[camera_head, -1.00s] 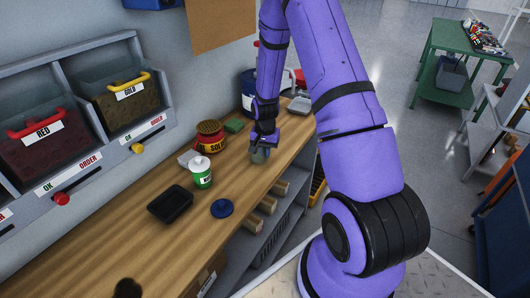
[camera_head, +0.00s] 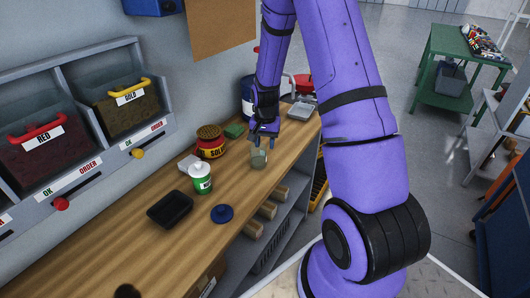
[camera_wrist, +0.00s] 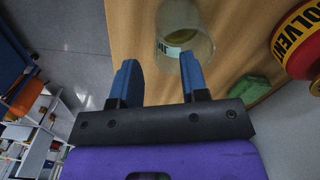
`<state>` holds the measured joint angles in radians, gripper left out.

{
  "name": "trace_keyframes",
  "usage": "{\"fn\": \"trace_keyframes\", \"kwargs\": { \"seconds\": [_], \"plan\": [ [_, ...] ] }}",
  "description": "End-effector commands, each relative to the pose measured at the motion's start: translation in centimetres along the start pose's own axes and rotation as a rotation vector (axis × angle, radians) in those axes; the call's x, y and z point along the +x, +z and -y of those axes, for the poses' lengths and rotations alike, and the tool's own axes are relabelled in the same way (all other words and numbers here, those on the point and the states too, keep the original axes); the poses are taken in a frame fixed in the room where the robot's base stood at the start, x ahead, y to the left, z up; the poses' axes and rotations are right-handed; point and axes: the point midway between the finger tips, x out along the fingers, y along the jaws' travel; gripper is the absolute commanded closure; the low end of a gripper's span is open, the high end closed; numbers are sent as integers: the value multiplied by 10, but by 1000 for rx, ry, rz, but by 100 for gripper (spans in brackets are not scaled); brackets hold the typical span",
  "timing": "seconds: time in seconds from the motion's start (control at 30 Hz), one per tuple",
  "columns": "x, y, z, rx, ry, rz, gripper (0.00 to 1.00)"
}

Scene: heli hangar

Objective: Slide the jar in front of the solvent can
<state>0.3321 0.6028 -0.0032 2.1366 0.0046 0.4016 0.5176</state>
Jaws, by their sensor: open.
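The jar (camera_head: 259,158) is clear glass with a pale label and stands upright on the wooden bench. In the wrist view the jar (camera_wrist: 188,32) shows just beyond my fingertips. The solvent can (camera_head: 210,143) is red with a yellow label and a perforated brownish top. It stands left of the jar, nearer the wall, with bare wood between them. The solvent can (camera_wrist: 300,42) is partly cut off at the right of the wrist view. My gripper (camera_head: 265,134) is open and empty, just above and behind the jar; its two blue fingers (camera_wrist: 160,75) are apart.
A white-lidded green cup (camera_head: 201,179), a black tray (camera_head: 170,209) and a blue lid (camera_head: 222,213) are nearer along the bench. A green sponge (camera_head: 234,131) lies behind the can. A blue drum (camera_head: 248,100) and a grey tray (camera_head: 301,110) stand at the far end.

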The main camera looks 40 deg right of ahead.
Motion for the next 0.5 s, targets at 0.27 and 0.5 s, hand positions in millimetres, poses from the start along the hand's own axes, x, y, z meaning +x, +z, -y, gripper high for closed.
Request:
{"fn": "trace_keyframes", "kwargs": {
  "seconds": [0.27,0.5],
  "plan": [
    [-36,0,0,2,-1,-1,59],
    [-43,0,0,2,0,0,59]
  ]
}}
